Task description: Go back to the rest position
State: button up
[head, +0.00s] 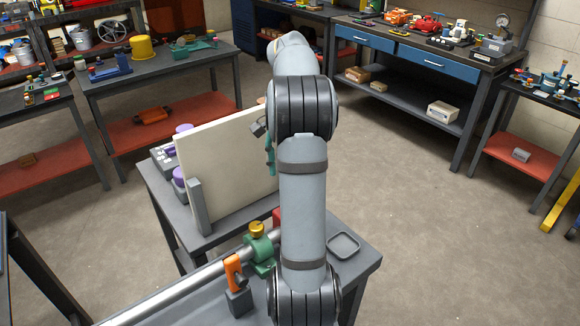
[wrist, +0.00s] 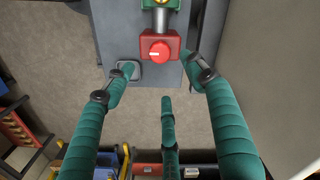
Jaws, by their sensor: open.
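My gripper (wrist: 160,76) has teal fingers spread apart with nothing between them in the wrist view. In the head view, only a bit of teal finger (head: 270,158) shows beside my arm, in front of the white panel. In the wrist view, a red block (wrist: 160,46) with a round red face sits at the end of a silver rod, beyond the fingertips and apart from them. A small grey tray (wrist: 128,72) lies on the grey table, partly hidden by the left finger. My arm hides part of the table in the head view.
A white panel (head: 225,155) stands upright on the grey table, with purple-topped motors (head: 178,180) behind it. A green clamp (head: 260,248) and an orange-handled clamp (head: 236,275) sit along a silver rail. Other benches line the walls; the floor (head: 430,215) at right is clear.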

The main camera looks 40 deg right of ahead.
jog(key=shift+r, duration=0.15)
dwell(0.4)
notch_tip(320, 180, down, 12)
dwell(0.5)
